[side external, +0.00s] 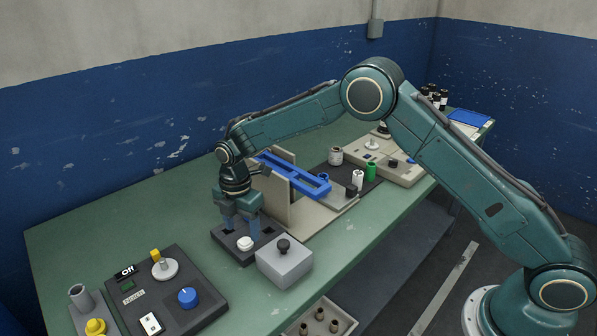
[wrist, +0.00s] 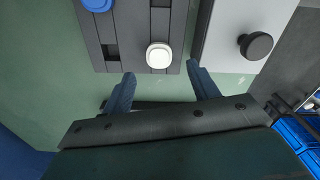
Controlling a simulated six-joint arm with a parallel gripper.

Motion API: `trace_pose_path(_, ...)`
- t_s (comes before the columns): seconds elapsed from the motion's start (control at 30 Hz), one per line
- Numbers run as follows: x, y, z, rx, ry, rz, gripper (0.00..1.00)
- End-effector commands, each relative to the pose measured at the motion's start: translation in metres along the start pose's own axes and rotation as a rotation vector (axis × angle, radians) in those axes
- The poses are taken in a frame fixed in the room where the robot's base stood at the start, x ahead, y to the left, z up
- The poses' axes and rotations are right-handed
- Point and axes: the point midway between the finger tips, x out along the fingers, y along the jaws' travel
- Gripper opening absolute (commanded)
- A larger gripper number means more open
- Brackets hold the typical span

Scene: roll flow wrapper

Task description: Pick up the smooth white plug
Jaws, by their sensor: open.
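The smooth white plug (side external: 245,243) sits upright on a dark slotted block, which also shows in the wrist view (wrist: 125,35). In the wrist view the round white top of the plug (wrist: 158,55) lies near the block's lower edge. My gripper (side external: 241,229) points down over the block, close to the plug. In the wrist view my gripper (wrist: 160,72) is open, with one blue-grey finger on each side of the plug's line and nothing between them.
A grey box (side external: 284,262) with a black knob stands close beside the block. A round blue piece (wrist: 97,4) is on the block's far left in the wrist view. A beige stand with a blue rail (side external: 290,174) rises behind. A control panel (side external: 165,290) lies left.

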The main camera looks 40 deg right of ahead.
Motion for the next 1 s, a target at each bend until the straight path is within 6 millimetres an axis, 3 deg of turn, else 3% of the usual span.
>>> trace_pose_path(0.2, 0.027, 0.0, 0.0, 0.0, 0.0, -0.004, 0.6)
trace_pose_path(0.4, 0.041, 0.0, 0.0, 0.0, 0.0, -0.002, 0.6)
trace_pose_path(0.9, 0.042, 0.0, 0.0, 0.0, 0.0, 0.0, 0.6)
trace_pose_path(0.93, 0.042, 0.0, 0.0, 0.0, 0.0, 0.0, 0.58)
trace_pose_path(1.0, 0.041, 0.0, 0.0, 0.0, 0.0, 0.0, 0.44)
